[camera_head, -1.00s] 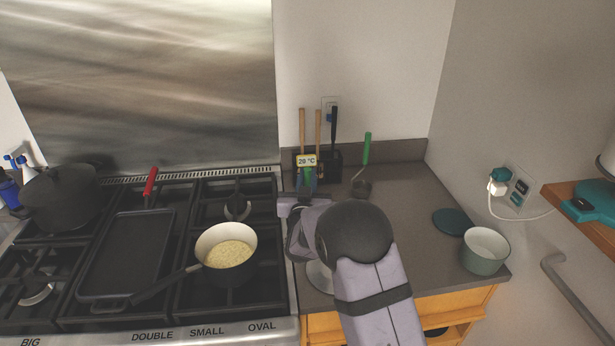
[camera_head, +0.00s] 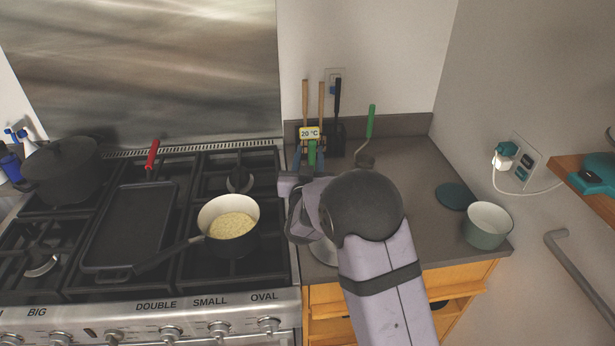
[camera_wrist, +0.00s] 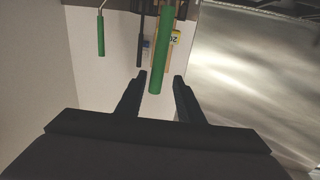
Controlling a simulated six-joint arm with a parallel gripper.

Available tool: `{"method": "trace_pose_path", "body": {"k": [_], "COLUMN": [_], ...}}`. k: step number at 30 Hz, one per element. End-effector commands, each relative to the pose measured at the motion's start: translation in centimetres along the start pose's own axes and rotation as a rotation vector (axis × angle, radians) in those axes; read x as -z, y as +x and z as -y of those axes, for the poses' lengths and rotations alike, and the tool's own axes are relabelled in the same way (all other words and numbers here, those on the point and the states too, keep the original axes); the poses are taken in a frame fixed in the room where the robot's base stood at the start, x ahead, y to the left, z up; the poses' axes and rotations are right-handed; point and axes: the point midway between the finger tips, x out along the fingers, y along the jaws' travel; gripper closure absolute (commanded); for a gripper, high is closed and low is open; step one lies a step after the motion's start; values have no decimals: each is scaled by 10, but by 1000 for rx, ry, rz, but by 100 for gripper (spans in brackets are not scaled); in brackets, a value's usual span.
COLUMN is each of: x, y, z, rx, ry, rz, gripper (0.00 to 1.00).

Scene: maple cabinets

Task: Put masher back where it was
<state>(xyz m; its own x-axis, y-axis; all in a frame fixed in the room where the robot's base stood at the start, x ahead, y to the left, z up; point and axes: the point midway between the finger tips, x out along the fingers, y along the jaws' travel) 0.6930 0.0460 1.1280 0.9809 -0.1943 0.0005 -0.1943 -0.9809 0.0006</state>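My gripper (camera_wrist: 160,76) shows two dark fingers spread apart in the wrist view. A thick green handle (camera_wrist: 161,45) stands between and beyond the fingertips, with narrow gaps on both sides; it may be the masher's, but its head is hidden. In the head view a green handle (camera_head: 312,153) shows just past my gripper, below a yellow 20 °C tag (camera_head: 309,133). A second green-handled utensil (camera_head: 371,122) leans at the right, with a dark metal end on the counter; its handle also shows in the wrist view (camera_wrist: 101,35).
A dark utensil holder (camera_head: 336,131) with wooden and black handles stands against the wall. The stove at left holds a saucepan (camera_head: 245,242) of yellow food, a griddle (camera_head: 130,225) and a black pot (camera_head: 62,172).

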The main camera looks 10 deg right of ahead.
Motion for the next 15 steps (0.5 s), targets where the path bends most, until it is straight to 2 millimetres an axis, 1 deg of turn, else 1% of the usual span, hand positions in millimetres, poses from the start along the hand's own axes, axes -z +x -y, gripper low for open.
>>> {"method": "trace_pose_path", "body": {"k": [3, 9, 15], "x": [-2, -2, -1], "y": [-22, -55, -79], "z": [1, 1, 0], "rx": [2, 2, 1], "ry": [1, 1, 1], "rz": [-1, -1, -1], "gripper": [66, 66, 66]}}
